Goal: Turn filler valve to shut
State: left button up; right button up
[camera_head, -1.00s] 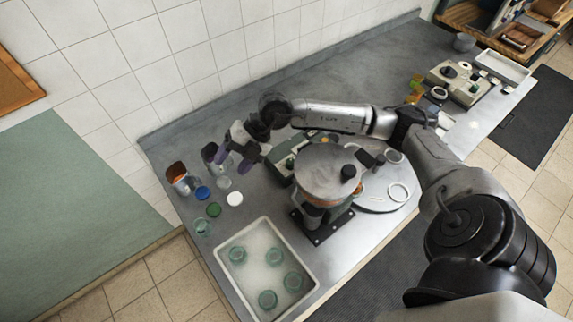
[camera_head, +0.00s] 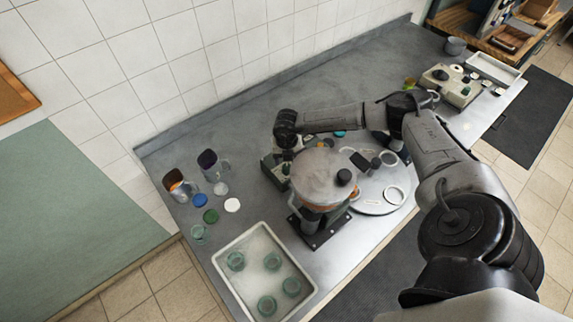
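The filler (camera_head: 318,178) stands on the metal bench, with a round grey top, a black knob (camera_head: 344,177) and a dark foot plate (camera_head: 318,232). Some orange shows under its top. I cannot make out its valve or how it is turned. My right arm reaches in from the right over the bench. My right gripper (camera_head: 290,150) points down behind the filler's left side, above a boxy device (camera_head: 272,172). Its fingers are small and mostly hidden, so I cannot tell if they are open or touching anything. My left gripper is not in view.
Two jars or cups (camera_head: 180,186) (camera_head: 212,165) and blue, green and white lids (camera_head: 232,205) lie left of the filler. A white tray (camera_head: 222,258) holds several glass jars in front. A round plate (camera_head: 376,208) sits right of the filler.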

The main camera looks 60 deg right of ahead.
aim_at(287, 167)
notch_tip(287, 167, down, 5)
jog(key=shift+p, duration=0.45)
jog(key=shift+f, duration=0.25)
jog(key=c, duration=0.9)
